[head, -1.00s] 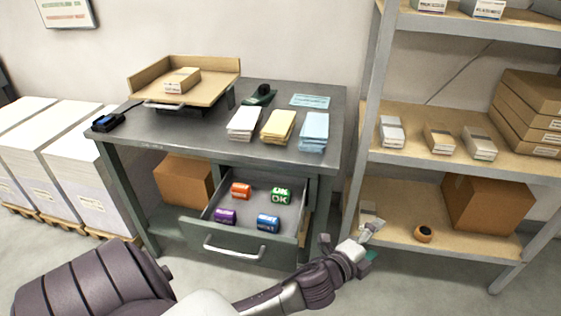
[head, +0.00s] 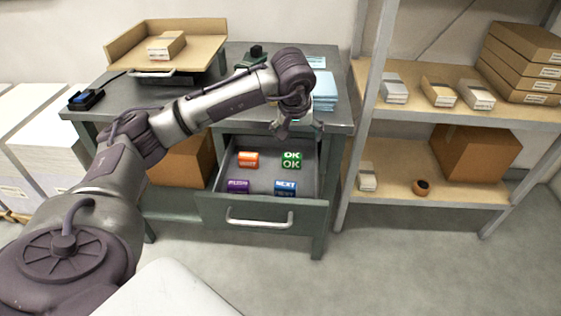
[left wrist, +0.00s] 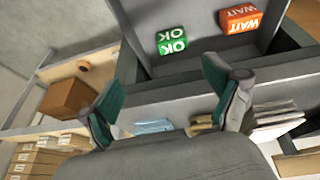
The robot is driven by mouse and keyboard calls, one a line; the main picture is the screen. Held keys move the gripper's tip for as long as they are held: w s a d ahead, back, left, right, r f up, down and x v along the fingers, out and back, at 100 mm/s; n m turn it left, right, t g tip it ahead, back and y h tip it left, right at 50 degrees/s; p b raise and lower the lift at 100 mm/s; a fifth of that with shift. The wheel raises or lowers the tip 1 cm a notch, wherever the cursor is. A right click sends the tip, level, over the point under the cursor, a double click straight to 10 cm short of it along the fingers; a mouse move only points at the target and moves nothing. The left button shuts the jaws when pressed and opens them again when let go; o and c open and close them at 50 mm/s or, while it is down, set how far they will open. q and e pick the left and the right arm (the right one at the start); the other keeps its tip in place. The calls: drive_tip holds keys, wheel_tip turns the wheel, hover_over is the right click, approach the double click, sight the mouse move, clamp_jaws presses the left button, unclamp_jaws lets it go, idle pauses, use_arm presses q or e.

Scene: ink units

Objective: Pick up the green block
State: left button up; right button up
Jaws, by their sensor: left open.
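The green block (head: 291,160), marked OK, lies at the back right of the open drawer (head: 310,172). It also shows in the left wrist view (left wrist: 172,41), just beyond the gap between my fingers. My left gripper (head: 294,129) is above the back of the drawer, behind and above the green block in the head view. It is open and empty, with teal fingers spread apart in the left wrist view (left wrist: 163,76). My right gripper is not in view.
An orange block (head: 248,160), a purple block (head: 238,186) and a blue block (head: 285,187) share the drawer, spaced apart. The desk top (head: 232,88) overhangs behind the drawer. A shelf rack (head: 358,120) stands to the right.

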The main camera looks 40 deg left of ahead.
use_arm(q)
drive_tip(key=a, duration=0.2)
hover_over(292, 155)
drive_tip(key=s+d, duration=0.1)
drive_tip(key=s, duration=0.2)
wheel_tip(292, 155, down, 6)
drive_tip(key=shift+y, duration=0.3)
drive_tip(key=shift+w+d+b+x, duration=0.1)
drive_tip(key=shift+b+x, duration=0.35)
drive_tip(key=shift+x, duration=1.2)
drive_tip(key=shift+w+d+b+x, duration=0.15)
drive_tip(key=shift+b+x, duration=0.25)
drive_tip(key=shift+x, duration=1.3)
drive_tip(key=shift+r, duration=0.1)
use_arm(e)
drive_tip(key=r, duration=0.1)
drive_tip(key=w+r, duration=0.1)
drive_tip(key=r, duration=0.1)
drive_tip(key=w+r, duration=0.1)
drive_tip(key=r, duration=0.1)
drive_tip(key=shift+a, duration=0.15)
use_arm(q)
drive_tip(key=c, duration=1.2)
drive_tip(key=shift+r, duration=0.1)
drive_tip(key=shift+c, duration=0.2)
